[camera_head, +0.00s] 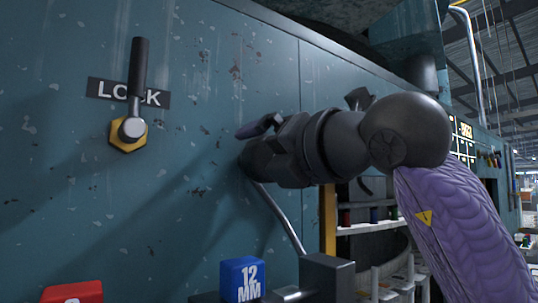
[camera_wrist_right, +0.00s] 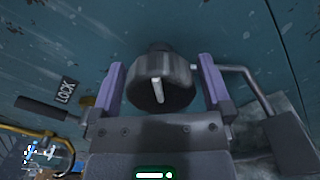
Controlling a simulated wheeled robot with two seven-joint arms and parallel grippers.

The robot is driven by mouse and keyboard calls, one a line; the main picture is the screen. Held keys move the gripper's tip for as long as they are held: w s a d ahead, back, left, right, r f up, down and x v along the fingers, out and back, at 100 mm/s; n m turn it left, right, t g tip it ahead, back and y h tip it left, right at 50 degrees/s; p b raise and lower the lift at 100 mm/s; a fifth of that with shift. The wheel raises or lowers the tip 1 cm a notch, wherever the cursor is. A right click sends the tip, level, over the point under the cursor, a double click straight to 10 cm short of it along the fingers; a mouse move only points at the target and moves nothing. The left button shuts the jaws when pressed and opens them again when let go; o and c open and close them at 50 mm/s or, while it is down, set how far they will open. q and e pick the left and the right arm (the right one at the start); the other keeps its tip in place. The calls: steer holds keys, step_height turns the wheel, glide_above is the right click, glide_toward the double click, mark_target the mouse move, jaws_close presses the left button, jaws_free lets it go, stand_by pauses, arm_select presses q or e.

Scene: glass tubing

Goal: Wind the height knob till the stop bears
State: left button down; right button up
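A dark round knob (camera_wrist_right: 150,75) with a white pointer line stands out from the teal panel in the right wrist view. My right gripper (camera_wrist_right: 160,66) has one purple finger on each side of it. The fingers look spread, with narrow gaps to the knob; I see no clear contact. In the head view my right gripper (camera_head: 258,138) reaches to the panel from the right, and its own body hides most or all of the knob. The stop cannot be made out. My left gripper is not in view.
A black-handled lever (camera_head: 138,75) on a yellow nut stands upright by a LOCK label (camera_head: 104,89). A bent metal rod (camera_head: 282,218) runs down to a dark block below my gripper.

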steer(key=shift+s+d, duration=0.15)
steer(key=b+v, duration=0.3)
steer(key=v, duration=0.6)
steer(key=shift+s+d+b, duration=0.15)
steer(key=shift+s+b, duration=0.05)
steer(key=shift+b, duration=0.2)
step_height(320, 180, up, 5)
steer(key=n+g+h+p, duration=0.2)
steer(key=n+g+p, duration=0.2)
steer(key=n+p, duration=0.6)
steer(key=p+x, duration=0.1)
steer(key=x, duration=0.4)
steer(key=f+p+x, duration=0.1)
steer(key=p+x, duration=0.1)
steer(key=x, duration=0.3)
steer(key=shift+w+f, duration=0.15)
steer(key=shift+f, duration=0.1)
